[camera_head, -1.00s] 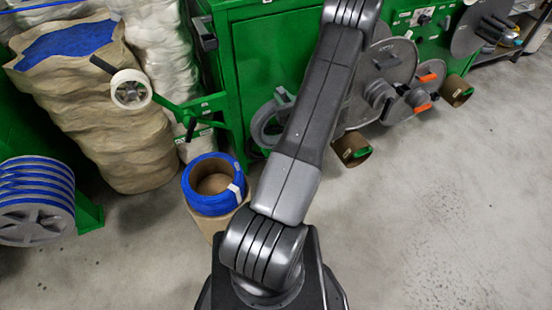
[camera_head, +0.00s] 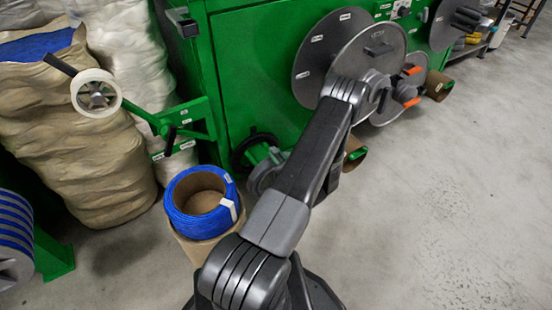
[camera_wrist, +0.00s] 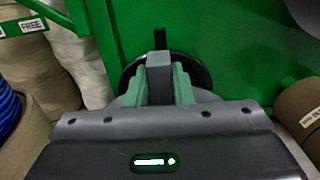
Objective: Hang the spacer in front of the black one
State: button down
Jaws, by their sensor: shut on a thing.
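My gripper (camera_wrist: 159,82) has green fingers, shut on a grey spacer whose block-like part shows between them in the wrist view. More of the grey spacer (camera_wrist: 206,95) shows on both sides below the fingers. In the head view, the grey spacer (camera_head: 262,179) is partly hidden by my arm. A black ring (camera_wrist: 203,67) is right behind the fingers, against the green machine; it also shows in the head view (camera_head: 240,153), up and left of the grey spacer. A dark upright bar (camera_wrist: 160,38) stands above the fingers. I cannot tell whether spacer and ring touch.
The green machine (camera_head: 240,70) fills the back, with large grey discs (camera_head: 318,58) on it. A blue cable coil (camera_head: 177,212) stands left of my arm. A green bracket (camera_head: 196,122) with a white-rimmed wheel (camera_head: 96,93) projects at left. The floor at right is clear.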

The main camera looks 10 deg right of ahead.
jog(key=shift+b+x, duration=0.4)
jog(key=shift+x, duration=0.7)
jog(key=shift+b+x, duration=1)
jog(key=shift+x, duration=1.25)
jog(key=shift+b+x, duration=0.8)
jog(key=shift+x, duration=0.5)
jog(key=shift+f+b, duration=0.5)
jog(key=shift+b, duration=0.15)
dwell(0.8)
jog(key=shift+c, duration=2)
grip_release()
jog(key=shift+b, duration=0.3)
